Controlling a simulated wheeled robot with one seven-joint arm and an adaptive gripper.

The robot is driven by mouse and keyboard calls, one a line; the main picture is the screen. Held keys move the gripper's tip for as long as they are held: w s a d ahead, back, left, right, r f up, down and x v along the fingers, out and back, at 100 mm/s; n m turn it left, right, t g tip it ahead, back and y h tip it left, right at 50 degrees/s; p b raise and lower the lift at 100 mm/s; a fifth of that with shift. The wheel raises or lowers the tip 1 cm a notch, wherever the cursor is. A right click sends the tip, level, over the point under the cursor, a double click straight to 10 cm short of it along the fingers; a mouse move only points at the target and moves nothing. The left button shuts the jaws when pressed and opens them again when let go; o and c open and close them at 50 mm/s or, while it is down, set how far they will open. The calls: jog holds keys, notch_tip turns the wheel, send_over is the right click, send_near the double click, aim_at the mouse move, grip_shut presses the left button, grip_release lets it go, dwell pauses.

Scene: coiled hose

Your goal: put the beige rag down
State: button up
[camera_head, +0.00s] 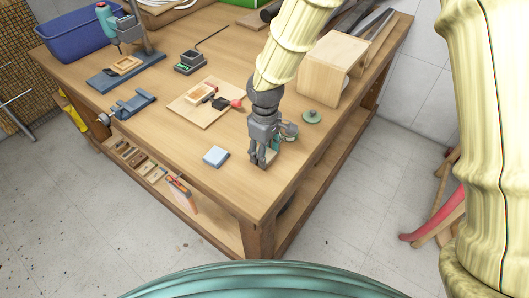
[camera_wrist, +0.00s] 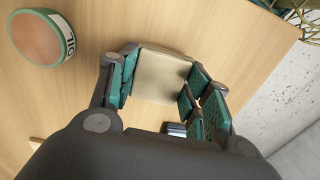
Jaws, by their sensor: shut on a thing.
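The beige rag (camera_wrist: 160,78) shows in the wrist view as a flat, folded square between the green-padded fingers of my gripper (camera_wrist: 162,90). My gripper is shut on it. In the head view my gripper (camera_head: 260,162) points down, low over the workbench (camera_head: 200,135) near its front right edge. The rag is mostly hidden behind the fingers there. I cannot tell whether the rag touches the bench top.
A light blue block (camera_head: 215,157) lies left of my gripper. A round tin (camera_wrist: 42,37) and a green disc (camera_head: 311,116) are close by. A wooden box (camera_head: 328,70) stands behind. A board (camera_head: 205,101) with small items lies left. Bare bench lies between.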

jog(key=shift+f, duration=0.85)
jog(key=shift+f, duration=0.15)
jog(key=o, duration=1)
notch_tip(320, 180, up, 12)
jog(key=b, duration=0.2)
jog(key=shift+r+b, duration=0.2)
jog(key=shift+b, duration=0.15)
